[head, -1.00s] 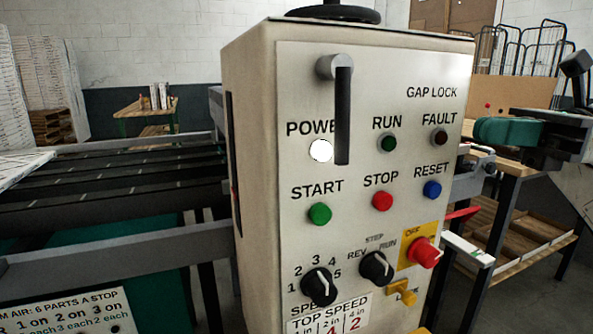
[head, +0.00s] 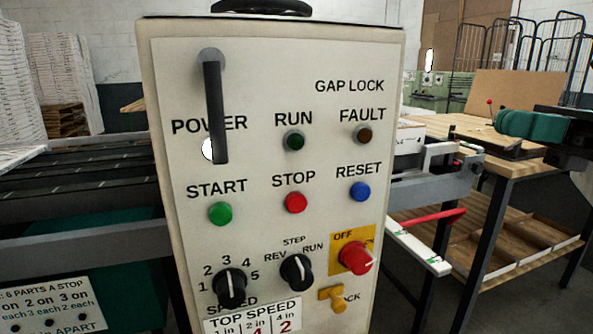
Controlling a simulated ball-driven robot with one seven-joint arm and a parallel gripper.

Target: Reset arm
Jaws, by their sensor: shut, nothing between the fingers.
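My gripper (head: 503,122) is at the right edge of the head view, its teal fingers pointing left from a dark body. The fingers are together with nothing between them. The gripper is in the air in front of the wooden table (head: 470,128) and well to the right of the control cabinet. The rest of my arm is mostly outside the picture.
A pale control cabinet (head: 330,230) with buttons, knobs and a black handle (head: 214,110) fills the middle. A conveyor (head: 80,185) runs behind it on the left. A red lever (head: 432,219) and a white-topped bar (head: 420,248) stick out at the right.

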